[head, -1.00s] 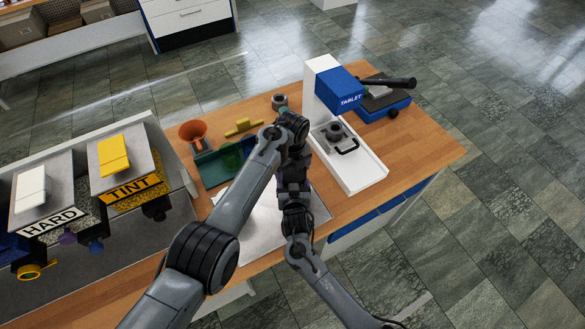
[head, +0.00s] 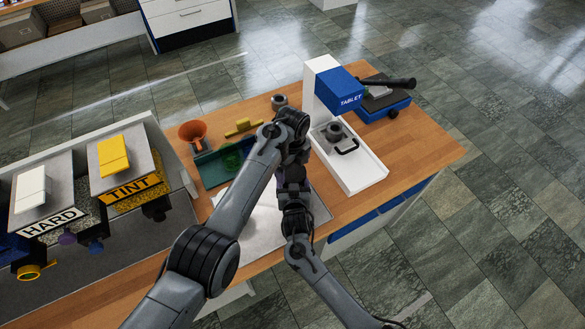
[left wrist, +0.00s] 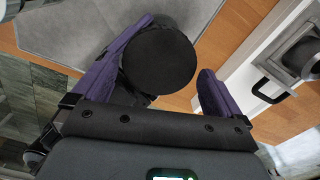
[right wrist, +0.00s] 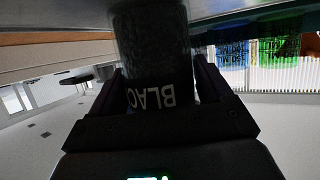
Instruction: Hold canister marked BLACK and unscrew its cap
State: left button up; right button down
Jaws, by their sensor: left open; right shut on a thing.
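The canister marked BLACK (right wrist: 152,45) is dark, and its label, partly hidden, reads "BLAC" in the right wrist view. My right gripper (right wrist: 160,85) is shut around its body. In the left wrist view the round black cap (left wrist: 158,60) is seen from above, between the purple fingers of my left gripper (left wrist: 178,48). These fingers are open, with a visible gap between the cap and the right finger. In the head view my left gripper (head: 293,175) points down over the work surface, and the arms hide the canister.
The white and blue TABLET press (head: 341,90) stands just right of my grippers. HARD (head: 50,222) and TINT (head: 131,188) dispensers stand at left.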

pick_arm(q)
jog(key=shift+r, duration=1.55)
notch_tip(320, 180, up, 2)
jog(key=shift+r+m, duration=0.2)
jog(key=shift+m, duration=0.9)
jog(key=shift+r+m, duration=0.3)
jog(key=shift+m, duration=0.2)
jog(key=shift+f, duration=3.8)
jog(key=shift+c, duration=0.2)
jog(key=c, duration=0.8)
jog(key=n, duration=0.3)
jog(key=o, duration=0.8)
jog(key=shift+o, duration=0.2)
